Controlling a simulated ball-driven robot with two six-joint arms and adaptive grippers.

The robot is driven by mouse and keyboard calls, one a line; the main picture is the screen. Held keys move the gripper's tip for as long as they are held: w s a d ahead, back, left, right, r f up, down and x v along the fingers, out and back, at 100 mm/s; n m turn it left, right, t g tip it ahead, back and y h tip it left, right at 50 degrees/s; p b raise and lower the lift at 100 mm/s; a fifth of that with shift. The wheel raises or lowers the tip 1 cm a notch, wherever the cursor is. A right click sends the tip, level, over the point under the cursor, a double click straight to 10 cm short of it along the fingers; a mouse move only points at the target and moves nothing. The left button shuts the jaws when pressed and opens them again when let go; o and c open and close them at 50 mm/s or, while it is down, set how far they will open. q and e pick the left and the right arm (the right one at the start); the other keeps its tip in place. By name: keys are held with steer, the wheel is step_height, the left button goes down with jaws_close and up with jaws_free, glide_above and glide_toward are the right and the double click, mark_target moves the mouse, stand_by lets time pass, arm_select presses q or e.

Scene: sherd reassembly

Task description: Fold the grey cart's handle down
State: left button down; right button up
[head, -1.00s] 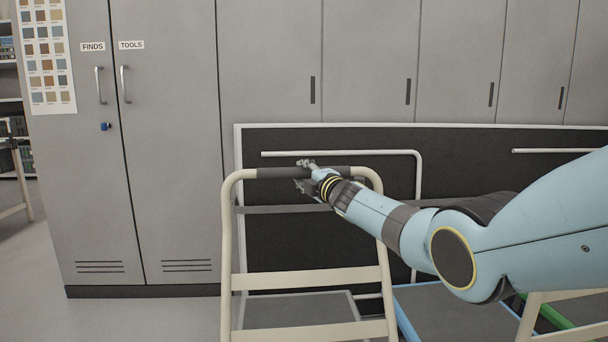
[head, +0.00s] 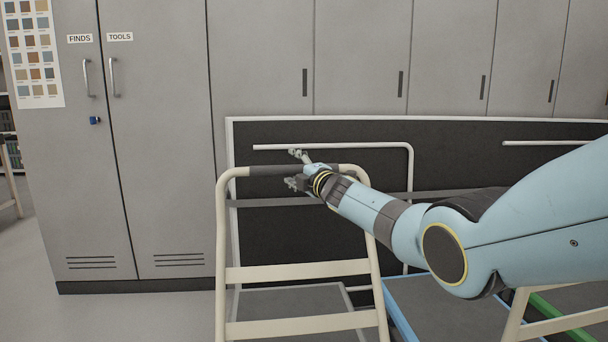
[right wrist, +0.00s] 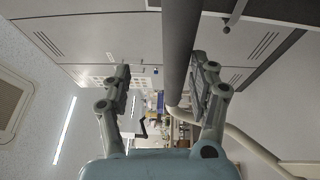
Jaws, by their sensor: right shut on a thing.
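The grey cart's handle (head: 221,250) is a cream tube frame with crossbars and a dark grip along its top bar (head: 272,171). It stands upright in the head view. The cart's grey deck (head: 290,300) shows low behind it. My right gripper (head: 297,170) is at the top bar, near its right half, with one finger above it and one below. In the right wrist view the bar (right wrist: 181,60) runs between the fingers of my right gripper (right wrist: 160,85), closer to the right-hand finger. My left gripper is not in view.
A blue-edged cart (head: 440,310) and a green-edged cart (head: 550,308) stand to the right. A dark panel with a pale frame (head: 231,140) and white rails (head: 340,147) is behind the handle. Grey cabinets (head: 160,200) line the back. Floor at the left (head: 110,320) is clear.

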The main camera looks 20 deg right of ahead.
steer(key=s+d, duration=0.1)
steer(key=s, duration=1)
steer(key=shift+s+d+f, duration=0.2)
steer(key=shift+s+f, duration=0.2)
steer(key=shift+f, duration=0.05)
steer(key=s+f+m+g+h+p, duration=0.3)
steer(key=s+f+m+g+p, duration=0.6)
steer(key=s+f, duration=2.45)
arm_select(q)
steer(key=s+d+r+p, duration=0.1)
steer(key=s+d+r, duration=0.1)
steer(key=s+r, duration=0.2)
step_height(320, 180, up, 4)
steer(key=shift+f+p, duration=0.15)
steer(key=shift+p, duration=0.25)
arm_select(e)
steer(key=s+f+m+g, duration=0.3)
steer(key=s+f, duration=0.1)
steer(key=s, duration=0.9)
steer(key=s+a+f+m+g, duration=0.1)
steer(key=s+f+m+g, duration=0.2)
steer(key=s, duration=1)
steer(key=s+f+m+g, duration=0.3)
steer(key=s+f, duration=0.3)
steer(key=s, duration=0.7)
steer(key=shift+a+f+m, duration=0.15)
steer(key=shift+f+m, duration=0.1)
steer(key=shift+m, duration=0.35)
